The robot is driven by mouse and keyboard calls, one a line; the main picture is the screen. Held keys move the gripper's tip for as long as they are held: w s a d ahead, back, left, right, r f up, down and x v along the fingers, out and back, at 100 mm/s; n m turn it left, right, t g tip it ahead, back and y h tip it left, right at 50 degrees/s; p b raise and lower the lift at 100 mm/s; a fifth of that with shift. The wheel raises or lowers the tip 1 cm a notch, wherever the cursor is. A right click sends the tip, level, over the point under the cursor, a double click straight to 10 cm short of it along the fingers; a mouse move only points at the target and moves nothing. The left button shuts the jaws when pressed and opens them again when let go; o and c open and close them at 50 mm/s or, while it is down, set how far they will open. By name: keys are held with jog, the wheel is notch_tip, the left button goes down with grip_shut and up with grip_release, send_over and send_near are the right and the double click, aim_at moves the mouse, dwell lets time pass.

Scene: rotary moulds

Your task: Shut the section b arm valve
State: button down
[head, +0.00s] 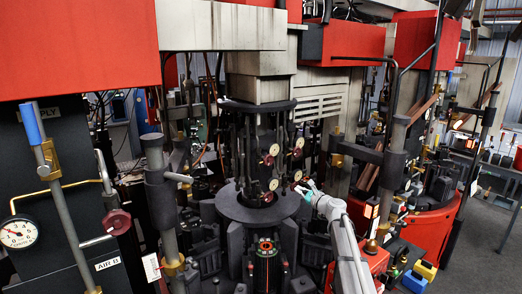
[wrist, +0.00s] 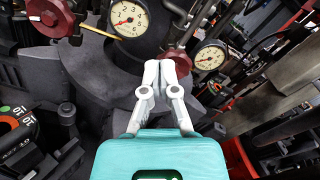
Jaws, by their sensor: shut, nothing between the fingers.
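Several dark red valve knobs and white gauges sit on the central column; one knob (head: 268,198) shows low on it. I cannot read which is section b's arm valve. In the wrist view a dark red knob (wrist: 179,62) is right at my gripper's fingertips (wrist: 158,64), partly behind them; touching or just apart, I cannot tell. My gripper (head: 301,188) is shut and empty at the column's right side. Another red knob (wrist: 50,14) is at the wrist view's upper left. A label reading "AIR B" (head: 107,264) is on the left panel, below a dark red knob (head: 118,222).
A gauge (wrist: 128,18) and a second gauge (wrist: 208,57) flank the near knob. A round dark table (head: 235,210) surrounds the column's foot. Posts and pipes (head: 160,190) crowd the left. Open floor (head: 485,240) lies at the far right.

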jog(key=shift+x, duration=2.2)
jog(key=shift+d+f, duration=0.15)
jog(key=shift+d, duration=0.05)
jog(key=shift+w+d+r+p, duration=0.35)
jog(key=shift+w+d+r, duration=0.05)
jog(key=shift+d+r, duration=0.1)
jog(key=shift+w+d+r, duration=0.2)
jog(key=shift+w+d, duration=0.15)
jog(key=shift+d, duration=0.1)
dwell(0.6)
jog(key=shift+r+p, duration=0.35)
jog(key=shift+p, duration=0.25)
jog(key=v, duration=0.6)
dwell(0.7)
